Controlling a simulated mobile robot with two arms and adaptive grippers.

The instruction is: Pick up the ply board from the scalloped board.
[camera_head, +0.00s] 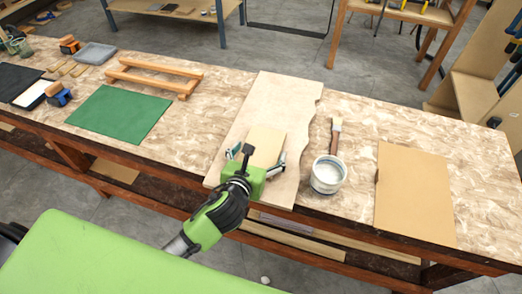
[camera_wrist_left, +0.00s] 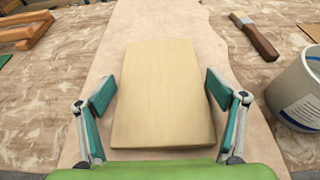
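The ply board (camera_head: 266,141) is a small pale yellow rectangle lying flat on the scalloped board (camera_head: 285,95). The scalloped board is a long, light wood piece with a wavy right edge, on the workbench. My left gripper (camera_head: 260,160) is over the near part of the ply board and hides some of it. In the left wrist view the ply board (camera_wrist_left: 162,95) lies between the two teal fingers of my left gripper (camera_wrist_left: 160,93). The fingers are open, with a gap on each side of the board. My right gripper is not in view.
A white pot (camera_head: 328,175) and a brush (camera_head: 335,135) are right of the scalloped board. A tan sheet (camera_head: 415,195) lies farther right. A green mat (camera_head: 119,113) and a wooden frame (camera_head: 155,76) are to the left. Bare bench top lies between mat and scalloped board.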

